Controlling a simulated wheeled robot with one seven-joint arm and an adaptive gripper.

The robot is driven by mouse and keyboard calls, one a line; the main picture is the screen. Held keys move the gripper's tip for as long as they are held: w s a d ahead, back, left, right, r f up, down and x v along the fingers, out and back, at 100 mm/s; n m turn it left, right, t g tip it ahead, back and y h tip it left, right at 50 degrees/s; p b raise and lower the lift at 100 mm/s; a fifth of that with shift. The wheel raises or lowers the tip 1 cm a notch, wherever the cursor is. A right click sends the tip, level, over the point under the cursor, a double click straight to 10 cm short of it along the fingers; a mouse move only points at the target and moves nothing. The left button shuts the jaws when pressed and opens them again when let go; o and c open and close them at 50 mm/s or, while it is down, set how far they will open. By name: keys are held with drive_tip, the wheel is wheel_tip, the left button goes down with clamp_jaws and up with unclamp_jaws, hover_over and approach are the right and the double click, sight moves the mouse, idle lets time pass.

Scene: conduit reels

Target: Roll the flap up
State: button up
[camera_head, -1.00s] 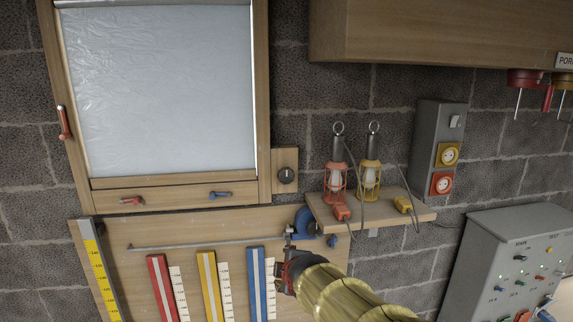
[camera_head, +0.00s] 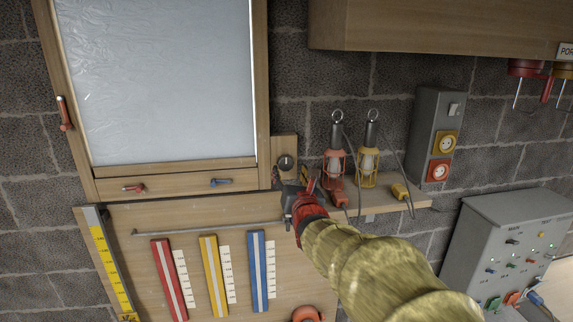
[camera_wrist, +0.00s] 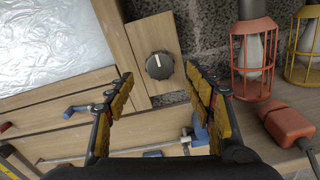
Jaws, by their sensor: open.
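The flap (camera_head: 160,80) is a pale, wrinkled translucent sheet in a wooden frame at the upper left of the head view. It hangs down to the frame's lower rail. Its corner also shows in the wrist view (camera_wrist: 50,45). A dark round knob (camera_head: 285,163) sits on a wooden block at the frame's lower right. In the wrist view the knob (camera_wrist: 159,66) lies between and beyond my fingertips, with a white mark on its face. My gripper (camera_wrist: 160,88) is open and empty. In the head view my gripper (camera_head: 291,183) is just below the knob; contact is not visible.
A red handle (camera_head: 65,113) is on the frame's left side. Small red (camera_head: 133,188) and blue (camera_head: 221,182) latches sit on the lower rail. Red (camera_head: 335,165) and yellow (camera_head: 369,165) caged lamps stand on a shelf close right of my gripper.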

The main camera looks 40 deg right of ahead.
sight(286, 164)
drive_tip(key=shift+p+x, duration=1.05)
drive_tip(key=shift+x, duration=2.5)
drive_tip(key=shift+a, duration=0.1)
drive_tip(key=c, duration=0.4)
drive_tip(key=c, duration=0.7)
drive_tip(key=shift+c, duration=0.3)
